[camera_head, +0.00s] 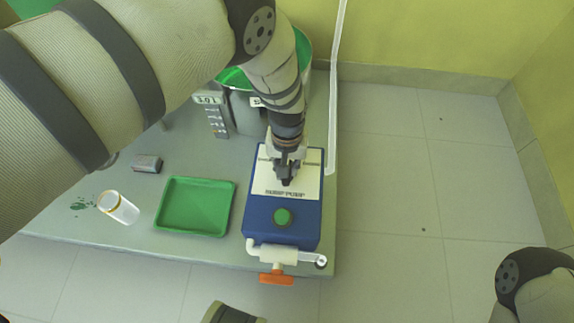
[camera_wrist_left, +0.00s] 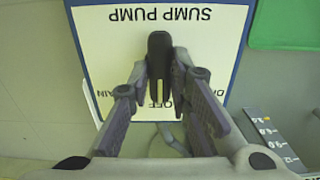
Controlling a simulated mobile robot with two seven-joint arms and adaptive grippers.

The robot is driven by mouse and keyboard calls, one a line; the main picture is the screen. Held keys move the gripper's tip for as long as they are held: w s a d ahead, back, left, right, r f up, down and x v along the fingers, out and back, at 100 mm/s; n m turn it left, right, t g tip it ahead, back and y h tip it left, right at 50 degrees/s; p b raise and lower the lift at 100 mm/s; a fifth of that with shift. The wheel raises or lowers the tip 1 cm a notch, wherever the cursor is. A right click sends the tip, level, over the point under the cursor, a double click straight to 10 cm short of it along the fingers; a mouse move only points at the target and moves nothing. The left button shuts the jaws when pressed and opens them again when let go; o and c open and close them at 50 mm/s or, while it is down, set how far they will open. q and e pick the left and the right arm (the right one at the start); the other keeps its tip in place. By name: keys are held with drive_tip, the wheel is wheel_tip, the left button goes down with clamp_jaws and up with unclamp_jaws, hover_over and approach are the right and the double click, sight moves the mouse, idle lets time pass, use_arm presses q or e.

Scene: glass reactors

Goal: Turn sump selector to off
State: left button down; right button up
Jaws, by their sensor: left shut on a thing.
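The sump pump is a blue box (camera_head: 284,222) with a white label plate (camera_head: 308,183) on top, near the right edge of the grey platform. The plate reads SUMP PUMP, upside down in the left wrist view. My left gripper (camera_head: 287,181) reaches down onto the plate and is shut on the black selector knob (camera_wrist_left: 158,58), which stands between its fingers. The knob lies along the picture's vertical, in line with the OFF mark (camera_wrist_left: 159,104). DRAIN is partly visible to its left; another label to its right is mostly hidden. My right gripper is out of view.
The pump has a green button (camera_head: 283,217) and an orange-handled valve (camera_head: 276,277) at its front. A green tray (camera_head: 196,206), a glass vial (camera_head: 118,207) and a small grey block (camera_head: 147,163) lie left. A green-rimmed vessel (camera_head: 303,48) stands behind. Floor at right is clear.

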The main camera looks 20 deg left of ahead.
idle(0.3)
use_arm(q)
drive_tip(key=c, duration=1.5)
unclamp_jaws()
wheel_tip(320, 180, up, 12)
